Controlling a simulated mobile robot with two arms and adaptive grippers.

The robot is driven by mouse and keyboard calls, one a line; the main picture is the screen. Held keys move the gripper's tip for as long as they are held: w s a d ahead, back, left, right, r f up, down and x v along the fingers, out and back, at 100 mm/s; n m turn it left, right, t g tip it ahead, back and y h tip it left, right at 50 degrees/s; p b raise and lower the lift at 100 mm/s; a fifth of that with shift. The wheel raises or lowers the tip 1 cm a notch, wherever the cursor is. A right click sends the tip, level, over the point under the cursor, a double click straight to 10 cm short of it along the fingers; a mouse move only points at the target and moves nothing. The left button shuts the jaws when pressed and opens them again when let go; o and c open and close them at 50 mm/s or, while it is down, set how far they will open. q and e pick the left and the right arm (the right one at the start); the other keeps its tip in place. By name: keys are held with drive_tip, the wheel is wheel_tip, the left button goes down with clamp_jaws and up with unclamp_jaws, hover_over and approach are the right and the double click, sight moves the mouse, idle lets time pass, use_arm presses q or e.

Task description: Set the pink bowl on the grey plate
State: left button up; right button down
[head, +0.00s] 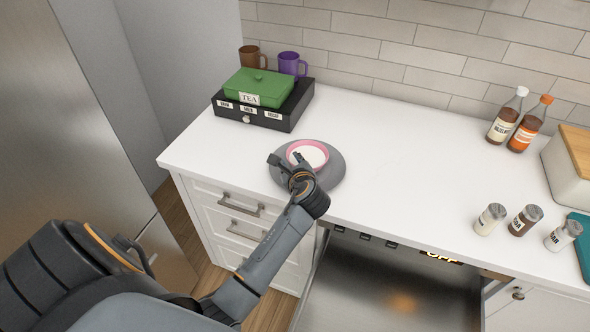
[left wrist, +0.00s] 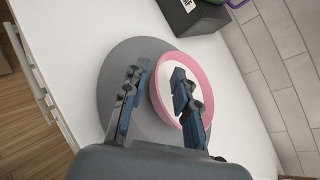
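The pink bowl (head: 306,146), pink outside and pale inside, appears to rest upright on the grey plate (head: 331,181), toward its far side. In the left wrist view the bowl (left wrist: 162,59) sits off-centre to the right on the round plate (left wrist: 117,67). My left gripper (head: 286,164) is at the bowl's near left rim. In the left wrist view its fingers (left wrist: 160,75) stand apart, one outside the rim and one over the inside, with a gap showing beside the bowl's wall. The arm hides part of the plate. My right gripper is not in view.
A black drawer box (head: 268,115) bearing a green TEA box (head: 257,86) stands behind left, with brown and purple mugs (head: 290,64) behind. Syrup bottles (head: 507,115), several shakers (head: 525,220) and a bread box (head: 570,165) are right.

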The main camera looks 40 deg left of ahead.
use_arm(q)
drive_tip(key=b+v, duration=0.1)
drive_tip(key=v, duration=0.9)
drive_tip(key=shift+s+d, duration=0.25)
drive_tip(key=shift+s, duration=0.05)
drive_tip(key=shift+a+r, duration=0.1)
